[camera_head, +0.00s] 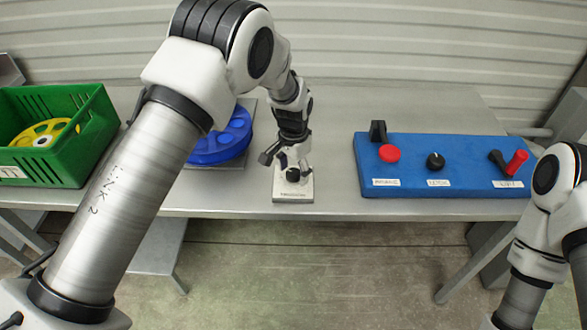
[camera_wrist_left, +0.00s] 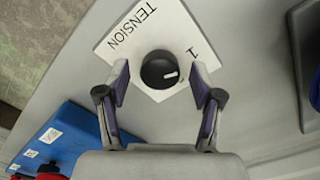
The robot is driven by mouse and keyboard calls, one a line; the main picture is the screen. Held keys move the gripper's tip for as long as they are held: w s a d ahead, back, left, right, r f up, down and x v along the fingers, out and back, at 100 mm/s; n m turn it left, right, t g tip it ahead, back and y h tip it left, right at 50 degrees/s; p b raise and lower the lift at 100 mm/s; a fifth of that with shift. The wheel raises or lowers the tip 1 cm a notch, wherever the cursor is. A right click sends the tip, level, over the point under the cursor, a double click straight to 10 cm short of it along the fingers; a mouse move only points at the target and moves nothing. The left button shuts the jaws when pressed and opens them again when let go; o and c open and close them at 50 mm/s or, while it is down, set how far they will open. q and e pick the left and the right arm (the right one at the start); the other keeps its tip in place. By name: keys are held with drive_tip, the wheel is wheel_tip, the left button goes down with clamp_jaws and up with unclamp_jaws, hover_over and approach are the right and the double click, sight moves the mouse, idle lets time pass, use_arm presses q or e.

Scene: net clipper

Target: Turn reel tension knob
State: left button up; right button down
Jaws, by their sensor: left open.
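The tension knob (camera_wrist_left: 160,69) is round and black with a white pointer mark. It sits on a white plate (camera_wrist_left: 125,40) lettered "TENSION". In the head view the plate (camera_head: 293,196) lies near the table's front edge, and the knob (camera_head: 293,175) is partly hidden by the gripper. My left gripper (camera_head: 287,168) points down over the knob. In the left wrist view its two fingers (camera_wrist_left: 161,86) are open, one on each side of the knob, with gaps visible; I cannot tell their height over the plate. My right arm shows at the right edge, but its gripper is out of view.
A blue control panel (camera_head: 455,150) with a red button (camera_head: 389,153), a black knob (camera_head: 435,161) and a red-handled lever (camera_head: 516,163) stands right. A blue reel (camera_head: 222,148) is behind my left arm. A green crate (camera_head: 85,135) holds a yellow reel (camera_head: 38,135). Table between plate and panel is clear.

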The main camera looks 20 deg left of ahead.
use_arm(q)
drive_tip(key=shift+s, duration=0.1)
drive_tip(key=c, duration=1.1)
drive_tip(key=shift+c, duration=0.2)
drive_tip(key=shift+m, duration=0.4)
drive_tip(key=shift+r+m+p, duration=0.1)
drive_tip(key=shift+m+p, duration=0.7)
drive_tip(key=shift+m, duration=0.1)
drive_tip(key=m+p, duration=0.1)
drive_tip(key=m, duration=0.1)
drive_tip(key=shift+m, duration=0.3)
drive_tip(key=m+p, duration=0.1)
drive_tip(key=m, duration=0.2)
drive_tip(key=shift+m+p, duration=0.3)
drive_tip(key=shift+p, duration=0.05)
drive_tip(key=shift+s+f+m+p, duration=0.15)
drive_tip(key=shift+m+p, duration=0.3)
drive_tip(key=shift+m, duration=1.05)
drive_tip(key=shift+f, duration=0.1)
